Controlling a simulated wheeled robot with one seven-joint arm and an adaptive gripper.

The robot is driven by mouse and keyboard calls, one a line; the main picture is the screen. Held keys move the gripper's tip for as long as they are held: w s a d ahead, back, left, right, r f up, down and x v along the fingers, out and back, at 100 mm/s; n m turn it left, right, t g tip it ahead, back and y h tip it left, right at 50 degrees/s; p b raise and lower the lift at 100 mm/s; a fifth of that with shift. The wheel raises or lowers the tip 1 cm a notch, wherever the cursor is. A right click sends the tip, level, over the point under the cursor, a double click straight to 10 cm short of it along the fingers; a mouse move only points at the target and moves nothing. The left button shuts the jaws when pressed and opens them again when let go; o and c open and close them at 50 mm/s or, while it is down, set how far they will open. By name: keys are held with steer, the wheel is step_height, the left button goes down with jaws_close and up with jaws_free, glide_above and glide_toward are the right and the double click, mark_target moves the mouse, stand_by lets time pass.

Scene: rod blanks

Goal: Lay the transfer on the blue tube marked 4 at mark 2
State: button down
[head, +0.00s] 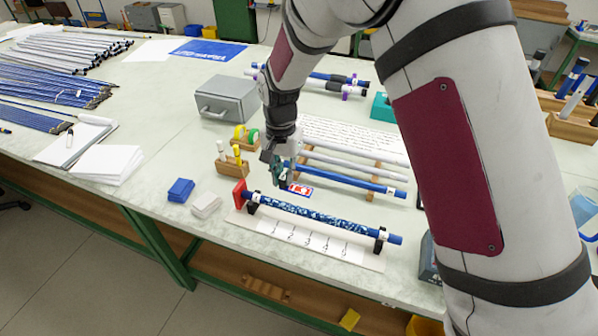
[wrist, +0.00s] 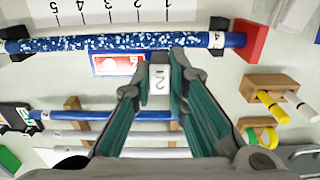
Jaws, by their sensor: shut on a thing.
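The speckled blue tube (head: 315,221) lies across two black holders on a white board; it also shows in the wrist view (wrist: 110,42). The small figure on its white end band (wrist: 217,39) looks like a 4. A board strip with marks 1 to 5 (head: 300,236) runs along the tube's front side. The transfer (head: 300,190), a red and white picture with a blue border, is just behind the tube; it also shows in the wrist view (wrist: 118,64). My gripper (wrist: 159,73) is shut on a white piece marked 2, which seems to join the transfer's edge.
A red stop (head: 239,193) stands at the tube's left end. Behind, plain blue and white tubes (head: 350,178) lie on wooden rests. Left are a blue block (head: 180,190), a white block (head: 205,205) and a wooden holder (head: 232,166). A grey box (head: 227,98) stands farther back.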

steer(key=shift+a+f, duration=0.3)
steer(key=shift+a, duration=0.05)
steer(key=shift+f+b, duration=0.9)
steer(key=shift+f, duration=1.7)
steer(key=shift+s+f, duration=0.1)
steer(key=shift+f, duration=0.55)
stand_by(0.6)
steer(key=shift+r+p, duration=1)
steer(key=shift+r, duration=2.55)
